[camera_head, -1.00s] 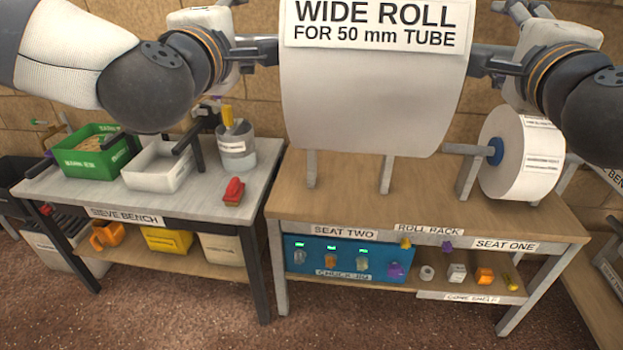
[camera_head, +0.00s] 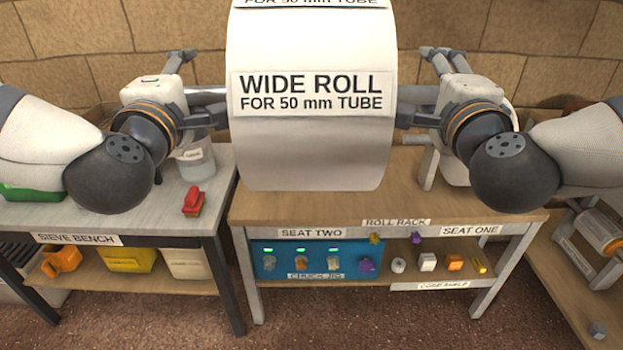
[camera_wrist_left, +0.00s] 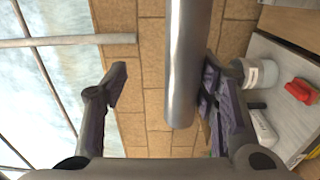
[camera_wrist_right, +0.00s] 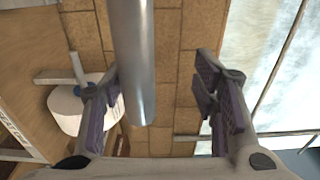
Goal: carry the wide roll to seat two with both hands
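The wide roll (camera_head: 310,150), a big white labelled roll, hangs over the roll rack in the head view. A metal bar runs out of its sides. My left gripper (camera_head: 203,112) is at its left side and my right gripper (camera_head: 420,112) at its right. In the left wrist view the bar (camera_wrist_left: 188,70) lies against one finger, with a clear gap to the other. The right wrist view shows the same with the bar (camera_wrist_right: 135,70). Both grippers are open around the bar. The seat two label (camera_head: 311,233) is on the rack's front edge; the supports above it are hidden behind the roll.
The seat one label (camera_head: 470,230) is right of seat two. A smaller white roll (camera_wrist_right: 75,110) sits on that side, mostly hidden in the head view. The sieve bench (camera_head: 130,215) with a red tool (camera_head: 193,202) stands left. The rack's lower shelf holds several small parts.

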